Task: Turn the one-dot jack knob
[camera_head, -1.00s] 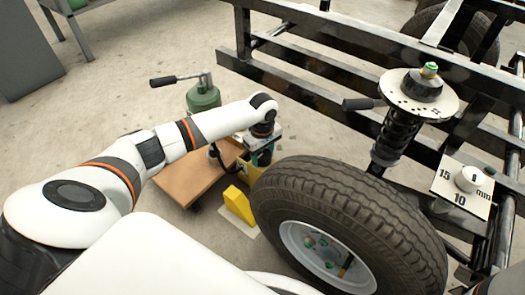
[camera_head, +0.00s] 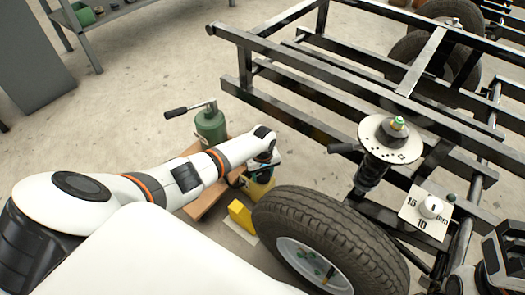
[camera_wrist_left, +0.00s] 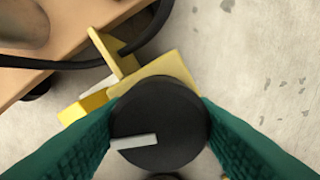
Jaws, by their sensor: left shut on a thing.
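A round black knob (camera_wrist_left: 160,122) with a white pointer bar on its face sits on a yellow part (camera_wrist_left: 165,75) low to the floor. My left gripper (camera_head: 262,172) is shut on this knob; its teal fingers press the knob's left and right sides in the left wrist view (camera_wrist_left: 160,130). The pointer bar points left. I cannot see a dot on the knob. In the head view my wrist mostly hides it. Part of my right arm (camera_head: 497,258) shows at the right edge; its fingertips are not clear.
A green jack (camera_head: 211,126) with a black handle stands on a wooden board (camera_head: 205,200). A yellow wedge (camera_head: 241,216) and a large tyre (camera_head: 330,228) are close to my left gripper.

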